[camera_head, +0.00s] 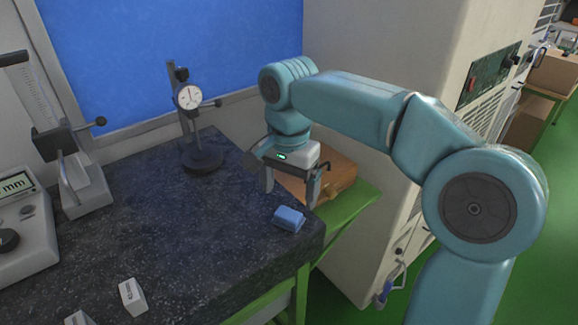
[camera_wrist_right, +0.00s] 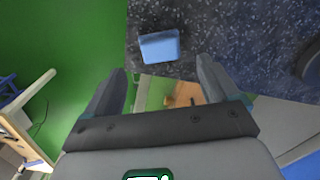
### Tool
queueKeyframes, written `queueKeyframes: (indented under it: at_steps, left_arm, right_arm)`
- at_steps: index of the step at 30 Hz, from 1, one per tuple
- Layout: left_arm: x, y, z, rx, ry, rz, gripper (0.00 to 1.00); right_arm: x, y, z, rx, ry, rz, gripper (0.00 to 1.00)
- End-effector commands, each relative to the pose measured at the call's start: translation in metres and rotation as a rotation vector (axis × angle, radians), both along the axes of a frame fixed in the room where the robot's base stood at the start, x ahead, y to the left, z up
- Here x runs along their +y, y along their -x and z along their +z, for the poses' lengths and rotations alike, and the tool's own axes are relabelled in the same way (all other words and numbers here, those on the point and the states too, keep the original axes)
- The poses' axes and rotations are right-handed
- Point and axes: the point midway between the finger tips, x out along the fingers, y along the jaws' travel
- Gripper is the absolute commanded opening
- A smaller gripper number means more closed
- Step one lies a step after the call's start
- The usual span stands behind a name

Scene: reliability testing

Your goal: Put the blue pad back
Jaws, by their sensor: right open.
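The blue pad (camera_head: 289,218) lies on the dark speckled stone table (camera_head: 190,235), near its right edge. It also shows in the right wrist view (camera_wrist_right: 159,45), beyond the fingertips and between their lines. My right gripper (camera_head: 290,195) is open with nothing between its fingers. It hangs just behind the pad in the head view, near the table's back right corner, apart from the pad. In the right wrist view both fingers (camera_wrist_right: 162,75) are spread. My left gripper is in neither view.
A dial gauge stand (camera_head: 203,155) stands at the back of the table. Measuring devices (camera_head: 80,190) are at the left. Small white blocks (camera_head: 132,296) lie at the front. A brown box (camera_head: 335,178) sits on a green surface beyond the table edge. A tall cabinet (camera_head: 375,45) stands behind my right arm.

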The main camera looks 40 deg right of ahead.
Motion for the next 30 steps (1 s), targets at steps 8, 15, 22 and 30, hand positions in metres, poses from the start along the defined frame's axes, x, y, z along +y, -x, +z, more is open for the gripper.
queueKeyframes:
  at_steps: [8,15,22,30]
  left_arm:
    - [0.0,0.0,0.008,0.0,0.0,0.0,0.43]
    - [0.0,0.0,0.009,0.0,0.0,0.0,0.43]
    - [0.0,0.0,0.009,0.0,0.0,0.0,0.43]
    - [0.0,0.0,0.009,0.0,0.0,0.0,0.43]
  right_arm:
    - [0.0,-0.001,0.053,-0.002,-0.001,0.001,0.88]
    - [0.0,0.0,0.063,0.0,-0.001,0.001,0.88]
    - [0.0,0.0,0.063,0.0,-0.001,0.001,0.88]
    - [0.0,0.0,0.063,0.0,-0.001,0.0,0.88]
